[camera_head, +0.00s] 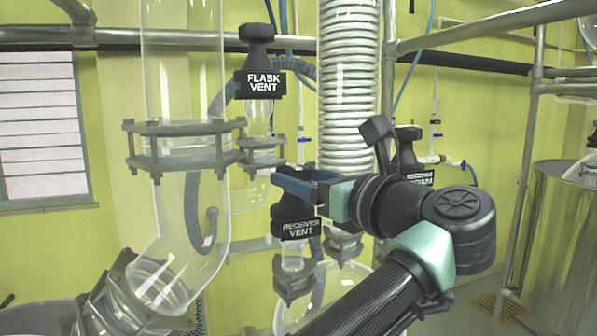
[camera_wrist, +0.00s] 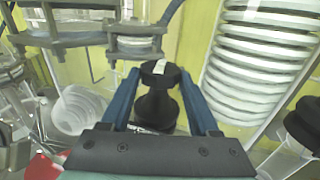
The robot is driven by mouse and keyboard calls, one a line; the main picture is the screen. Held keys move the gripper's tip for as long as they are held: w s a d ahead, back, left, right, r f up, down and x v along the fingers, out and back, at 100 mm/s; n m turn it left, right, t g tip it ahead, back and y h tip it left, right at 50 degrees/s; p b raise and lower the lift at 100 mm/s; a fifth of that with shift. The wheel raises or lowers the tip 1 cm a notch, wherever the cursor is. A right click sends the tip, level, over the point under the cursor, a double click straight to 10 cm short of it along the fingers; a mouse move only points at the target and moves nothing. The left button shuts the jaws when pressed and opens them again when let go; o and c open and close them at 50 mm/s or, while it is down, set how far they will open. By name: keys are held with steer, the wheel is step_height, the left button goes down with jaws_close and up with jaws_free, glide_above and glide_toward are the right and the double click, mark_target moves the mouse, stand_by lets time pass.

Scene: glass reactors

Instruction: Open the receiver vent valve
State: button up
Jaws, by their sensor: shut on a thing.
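The receiver vent valve (camera_head: 297,229) is a black cap labelled "RECEIVER VENT", on a glass neck at the lower middle of the head view. My gripper (camera_head: 292,182) reaches it from the right, with its blue fingers at the top of the cap. In the wrist view the black valve knob (camera_wrist: 158,95) stands between the two blue fingers of my gripper (camera_wrist: 160,88). The gripper is shut on the knob. The fingers hide the knob's top in the head view. I cannot tell how far the valve is turned.
The flask vent valve (camera_head: 262,80) stands above and left of my gripper. Another black labelled valve (camera_head: 408,160) is behind my wrist. A coiled glass condenser (camera_head: 348,90) rises just behind. A wide glass tube (camera_head: 185,220) is at left, and a metal frame post (camera_head: 522,170) is at right.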

steer(key=shift+w+d+n+g+y+p, duration=0.1)
steer(key=shift+d+n+g+y+p, duration=0.05)
steer(key=shift+n+g+y+p, duration=0.4)
steer(key=shift+w+d+n+g+y+p, duration=0.1)
steer(key=shift+n+g+y+p, duration=0.2)
steer(key=shift+n+g+y, duration=0.45)
steer(key=shift+y, duration=0.3)
steer(key=o, duration=1.4)
steer(key=shift+s+a, duration=0.1)
